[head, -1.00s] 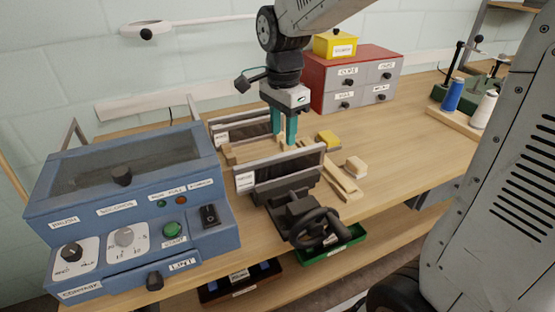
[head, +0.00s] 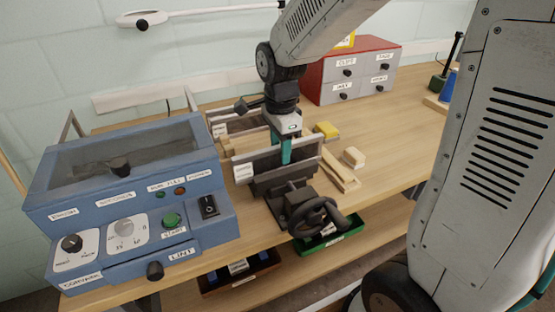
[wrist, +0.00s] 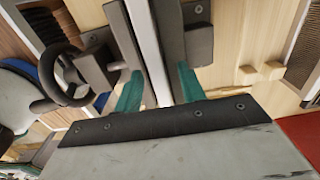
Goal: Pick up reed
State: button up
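My gripper (wrist: 161,70) is low over the dark framed panel at the vise; it also shows in the head view (head: 279,148). Its teal fingers are apart, one on each side of the panel's pale top edge (wrist: 149,45). I see a gap beside the fingers and no clear grip. This front panel (head: 262,165), with a white label at its left end, stands upright at the dark vise and looks like the reed, though I cannot read the label. A similar labelled panel (head: 221,127) stands behind; its fine-lined face (wrist: 305,45) shows in the wrist view.
The vise handwheel (head: 320,217) juts out in front. A blue control box (head: 130,190) stands close on the left. Wooden strips (head: 340,172), a yellow block (head: 327,130) and a pale block (head: 353,157) lie to the right. A drawer cabinet (head: 350,75) stands behind.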

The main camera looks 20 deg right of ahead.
grip_shut()
jog(key=shift+r, duration=0.15)
